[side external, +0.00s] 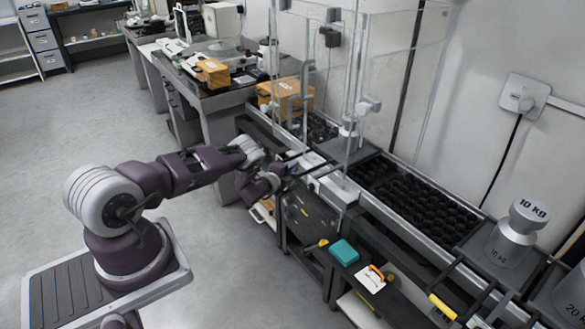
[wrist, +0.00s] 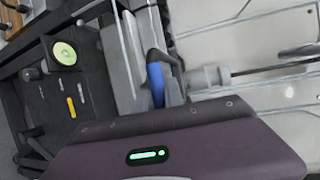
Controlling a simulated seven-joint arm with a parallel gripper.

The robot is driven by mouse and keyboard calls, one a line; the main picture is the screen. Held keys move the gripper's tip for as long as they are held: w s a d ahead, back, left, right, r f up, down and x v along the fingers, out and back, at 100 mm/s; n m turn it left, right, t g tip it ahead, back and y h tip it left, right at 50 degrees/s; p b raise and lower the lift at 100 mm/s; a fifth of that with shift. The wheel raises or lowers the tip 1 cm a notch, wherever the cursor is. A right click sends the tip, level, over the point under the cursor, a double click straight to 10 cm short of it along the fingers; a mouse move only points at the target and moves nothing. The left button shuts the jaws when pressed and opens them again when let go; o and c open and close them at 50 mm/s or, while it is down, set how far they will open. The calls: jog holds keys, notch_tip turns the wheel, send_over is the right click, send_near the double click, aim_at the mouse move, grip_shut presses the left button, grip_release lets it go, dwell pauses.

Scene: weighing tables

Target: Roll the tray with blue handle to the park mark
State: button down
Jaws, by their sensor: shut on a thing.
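The blue handle (wrist: 156,84) stands near the middle of the wrist view. My gripper (wrist: 166,78) is shut on it, with dark finger parts close around it; the purple gripper body fills the bottom of that view. In the side view my gripper (side external: 284,172) reaches the front edge of the bench, beside the clear-walled enclosure, and the blue handle is hidden there. A grey plate (side external: 357,150) with a small metal weight (side external: 348,130) lies inside the enclosure; I cannot tell whether it is the blue-handled tray. I cannot make out the park mark.
Clear panels (side external: 385,70) rise close to my gripper. A teal block (side external: 344,252) lies on the lower front shelf. An orange box (side external: 286,95) stands behind.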

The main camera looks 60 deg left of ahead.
jog(key=d, duration=4.2)
jog(key=shift+d, duration=0.35)
jog(key=c, duration=1.5)
grip_release()
jog(key=shift+o, duration=0.2)
jog(key=v, duration=0.7)
jog(key=shift+a, duration=0.1)
